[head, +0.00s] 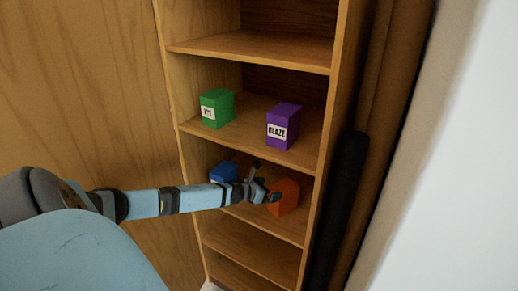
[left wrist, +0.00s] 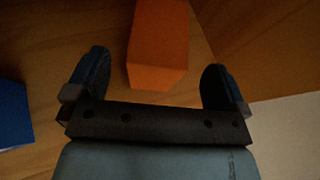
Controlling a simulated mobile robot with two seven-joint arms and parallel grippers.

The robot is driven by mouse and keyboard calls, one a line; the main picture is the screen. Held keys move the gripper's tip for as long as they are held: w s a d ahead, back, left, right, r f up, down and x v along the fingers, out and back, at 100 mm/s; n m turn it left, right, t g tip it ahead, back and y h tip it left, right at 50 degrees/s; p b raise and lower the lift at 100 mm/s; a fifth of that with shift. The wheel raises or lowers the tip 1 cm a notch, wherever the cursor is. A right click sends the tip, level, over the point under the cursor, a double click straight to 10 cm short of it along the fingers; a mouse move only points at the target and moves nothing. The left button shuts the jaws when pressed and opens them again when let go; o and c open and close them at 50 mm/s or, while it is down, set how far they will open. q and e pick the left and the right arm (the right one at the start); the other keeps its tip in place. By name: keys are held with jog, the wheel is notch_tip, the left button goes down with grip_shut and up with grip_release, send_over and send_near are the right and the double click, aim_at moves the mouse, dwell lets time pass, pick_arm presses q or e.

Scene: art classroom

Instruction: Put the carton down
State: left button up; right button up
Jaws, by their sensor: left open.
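An orange carton (head: 287,197) stands on a lower shelf of the wooden bookcase, at the right side of that shelf. My left gripper (head: 266,183) is at this shelf, just in front of the carton. In the left wrist view the open fingers (left wrist: 160,82) are spread wide, with the orange carton (left wrist: 158,45) between and beyond them. No finger visibly touches it. The carton appears to rest on the shelf board (left wrist: 205,80). My right gripper is not in view.
A blue carton (head: 224,172) stands left on the same shelf, partly behind my arm; it also shows in the left wrist view (left wrist: 12,115). A green carton (head: 217,108) and a purple carton (head: 283,126) stand one shelf up. The shelf below (head: 255,245) looks empty.

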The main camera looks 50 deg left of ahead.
pick_arm(q)
jog(key=p+v, duration=0.1)
jog(key=v, duration=0.4)
jog(key=s+d+f+n, duration=0.3)
jog(key=s+d+n, duration=0.1)
jog(key=d, duration=0.3)
jog(key=s+d+f+n+g+h, duration=0.1)
jog(key=s+d+f+n, duration=0.2)
jog(key=d+n, duration=0.3)
jog(key=s+d+f+n, duration=0.3)
jog(key=s+d+f, duration=0.1)
jog(key=d, duration=0.5)
jog(key=s+d+r+n+g+h, duration=0.1)
jog(key=s+d+r+n, duration=0.2)
jog(key=s+d+n, duration=1.2)
jog(key=d+n, duration=0.2)
jog(key=n, duration=0.4)
jog(key=shift+d+r, duration=0.2)
jog(key=shift+d, duration=0.2)
